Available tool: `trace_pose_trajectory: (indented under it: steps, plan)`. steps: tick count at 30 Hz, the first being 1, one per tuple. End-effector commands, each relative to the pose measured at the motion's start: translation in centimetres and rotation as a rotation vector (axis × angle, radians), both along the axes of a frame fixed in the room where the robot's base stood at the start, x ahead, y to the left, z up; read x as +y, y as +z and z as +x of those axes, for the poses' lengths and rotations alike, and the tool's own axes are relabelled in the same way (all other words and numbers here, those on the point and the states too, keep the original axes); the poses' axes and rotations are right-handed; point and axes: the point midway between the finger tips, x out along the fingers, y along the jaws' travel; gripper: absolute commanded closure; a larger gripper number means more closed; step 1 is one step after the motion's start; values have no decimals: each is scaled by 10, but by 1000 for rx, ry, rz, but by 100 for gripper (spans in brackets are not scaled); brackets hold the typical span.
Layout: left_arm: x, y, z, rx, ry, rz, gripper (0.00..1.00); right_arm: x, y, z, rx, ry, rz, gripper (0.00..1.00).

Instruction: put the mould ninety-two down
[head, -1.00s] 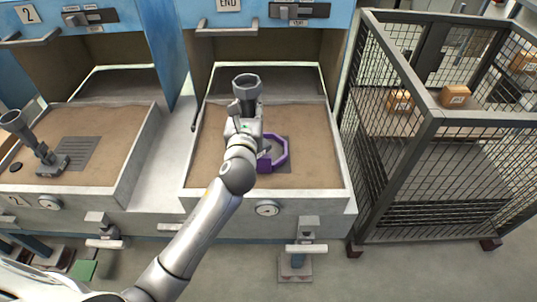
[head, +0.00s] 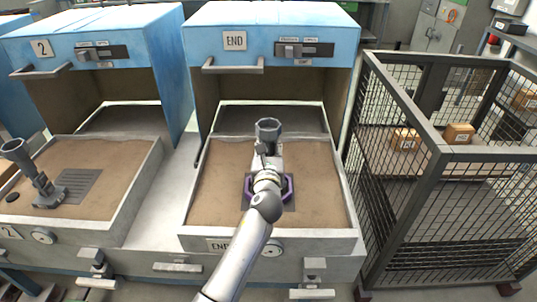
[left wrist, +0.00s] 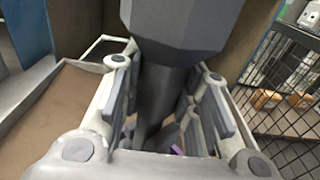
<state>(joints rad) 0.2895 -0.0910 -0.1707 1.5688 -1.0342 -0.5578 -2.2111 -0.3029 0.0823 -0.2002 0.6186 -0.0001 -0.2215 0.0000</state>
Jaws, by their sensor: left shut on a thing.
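The mould (head: 268,128), a dark grey piece with a wide faceted cup on a narrower neck, stands about upright above the sand bed of the END station. My left gripper (head: 267,156) is shut on its neck. In the left wrist view the mould (left wrist: 180,25) fills the space between the finger pads (left wrist: 165,105). A purple ring (head: 289,187) lies on a dark grey plate (head: 288,206) in the bed, partly behind my arm. The mould's foot is hidden, so I cannot tell whether it touches the plate. My right gripper is out of view.
The END bed (head: 215,185) has pale raised rims and a blue hood (head: 225,20) above its back. A mesh cage (head: 440,210) stands close on the right.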

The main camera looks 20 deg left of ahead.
Motion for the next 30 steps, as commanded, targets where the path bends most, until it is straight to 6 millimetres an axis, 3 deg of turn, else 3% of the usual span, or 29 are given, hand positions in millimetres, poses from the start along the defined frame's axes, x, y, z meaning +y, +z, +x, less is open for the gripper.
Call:
trace_pose_trajectory:
  steps: [3,19,20,21,24,30]
  plan:
    - [0,-12,0,-4,0,0,100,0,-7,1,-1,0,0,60]
    - [0,-19,0,-5,-1,1,100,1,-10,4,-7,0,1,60]
    - [0,-20,0,-2,0,1,67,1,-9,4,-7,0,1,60]
    - [0,-20,0,-1,0,0,62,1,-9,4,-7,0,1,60]
    - [0,-20,0,-1,0,0,49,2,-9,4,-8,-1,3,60]
    - [0,-20,0,-1,0,0,49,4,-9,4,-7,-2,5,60]
